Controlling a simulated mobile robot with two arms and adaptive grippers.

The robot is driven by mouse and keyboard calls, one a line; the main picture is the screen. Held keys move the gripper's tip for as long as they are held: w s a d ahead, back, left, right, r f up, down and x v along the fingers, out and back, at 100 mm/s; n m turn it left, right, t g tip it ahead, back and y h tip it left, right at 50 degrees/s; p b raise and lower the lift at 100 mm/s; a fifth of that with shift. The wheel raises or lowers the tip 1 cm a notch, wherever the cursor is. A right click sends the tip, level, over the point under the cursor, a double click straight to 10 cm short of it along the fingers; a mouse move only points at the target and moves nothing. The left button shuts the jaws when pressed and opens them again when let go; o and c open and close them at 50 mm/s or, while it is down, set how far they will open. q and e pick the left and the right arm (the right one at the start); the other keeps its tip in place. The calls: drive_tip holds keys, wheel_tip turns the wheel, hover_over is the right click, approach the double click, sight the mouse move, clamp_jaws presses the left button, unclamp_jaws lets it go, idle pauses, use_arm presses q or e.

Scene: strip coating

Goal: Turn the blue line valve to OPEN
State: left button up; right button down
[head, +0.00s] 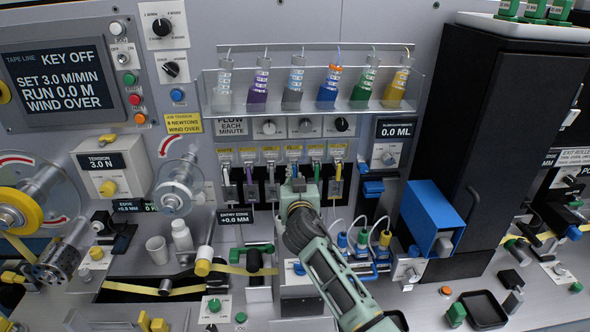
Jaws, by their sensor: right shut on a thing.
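Which way the handle points cannot be told behind the fingers. The blue bottle (327,92) with an orange ring stands on the shelf above. My left gripper is not in view.
Neighbouring valves stand close on both sides, including the green line valve (316,170) and the yellow one (337,188). Tubes and blue fittings (362,240) lie right of my wrist.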

drive_tip(key=g+p, duration=0.1)
drive_tip(key=p, duration=0.2)
drive_tip(key=r+g+p, duration=0.1)
drive_tip(key=g+p, duration=0.1)
drive_tip(key=p, duration=0.1)
drive_tip(key=shift+s+r+p, duration=0.2)
drive_tip(key=shift+s+p, duration=0.05)
drive_tip(key=shift+p, duration=0.1)
drive_tip(key=shift+s+g+p, duration=0.15)
drive_tip(key=shift+g+p, duration=0.3)
drive_tip(key=shift+g, duration=0.75)
drive_tip(key=c, duration=1.8)
unclamp_jaws()
